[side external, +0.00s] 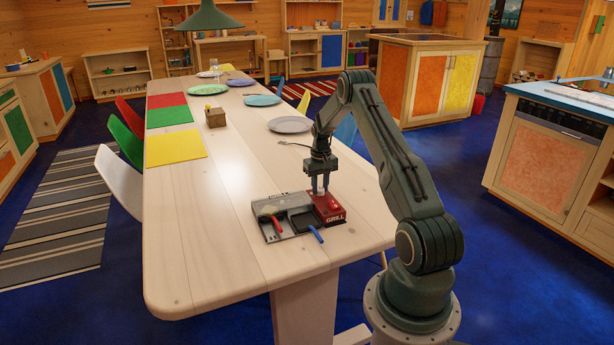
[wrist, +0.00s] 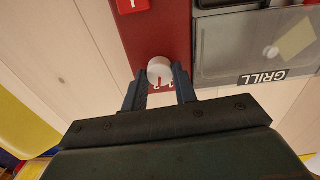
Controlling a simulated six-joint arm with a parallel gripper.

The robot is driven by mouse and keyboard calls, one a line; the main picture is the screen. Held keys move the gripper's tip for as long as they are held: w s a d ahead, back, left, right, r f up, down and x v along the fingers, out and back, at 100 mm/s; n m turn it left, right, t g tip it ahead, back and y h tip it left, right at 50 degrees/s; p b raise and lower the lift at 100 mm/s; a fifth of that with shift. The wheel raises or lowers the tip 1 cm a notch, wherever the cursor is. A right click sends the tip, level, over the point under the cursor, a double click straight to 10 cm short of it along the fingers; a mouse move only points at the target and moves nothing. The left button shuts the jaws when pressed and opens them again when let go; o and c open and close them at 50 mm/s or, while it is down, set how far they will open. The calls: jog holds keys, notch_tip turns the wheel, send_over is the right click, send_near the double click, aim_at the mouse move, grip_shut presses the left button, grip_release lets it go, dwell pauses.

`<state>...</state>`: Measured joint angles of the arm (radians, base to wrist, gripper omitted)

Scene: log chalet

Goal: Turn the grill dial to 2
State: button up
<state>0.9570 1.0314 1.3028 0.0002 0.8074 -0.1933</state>
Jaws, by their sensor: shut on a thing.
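The grill (side external: 290,216) stands on the near end of the long wooden table, with a red control panel (side external: 329,208) marked GRILL at its right. In the wrist view the round white dial (wrist: 159,68) sits on the red panel. A red pointer line on it points toward the bottom edge of the picture, beside small white figures partly hidden by the fingers; I cannot read its exact setting. My gripper (wrist: 160,82) points down over the panel, its two dark fingers on either side of the dial and shut on it. It also shows in the side view (side external: 320,188).
A red-handled pan (side external: 276,222) and a blue-handled pan (side external: 315,232) are at the grill's front. Plates, coloured mats (side external: 175,147) and a small wooden box (side external: 215,117) lie farther back. The table left of the grill is clear.

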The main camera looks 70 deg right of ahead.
aim_at(320, 189)
jog(key=shift+m, duration=0.8)
jog(key=o, duration=1)
jog(key=shift+r, duration=0.2)
notch_tip(320, 189, up, 14)
jog(key=shift+f, duration=0.25)
